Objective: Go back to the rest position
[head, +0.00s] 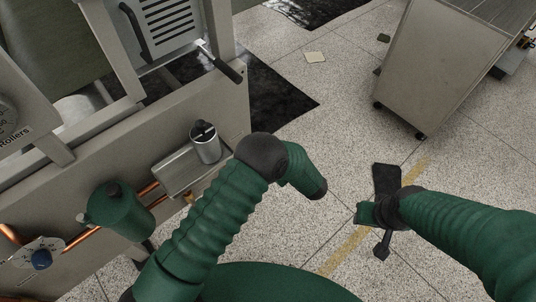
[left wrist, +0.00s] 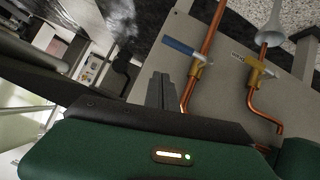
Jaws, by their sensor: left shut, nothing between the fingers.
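My left arm (head: 215,215) rises from the bottom of the head view and bends at a dark elbow. Its forearm end shows, but its gripper is hidden there. In the left wrist view my left gripper (left wrist: 162,78) has its dark fingers together, with nothing between them. My right arm comes in from the right, bent across the front, and ends in dark gripper parts (head: 386,211) above the floor. Whether its fingers are open or shut is unclear. I see nothing held in it.
A grey machine (head: 230,105) with a lever, cylinder and copper pipes (head: 85,240) stands close on the left. Pipes with a blue-handled valve (left wrist: 187,50) show near my left gripper. A metal cabinet (head: 440,70) stands upper right.

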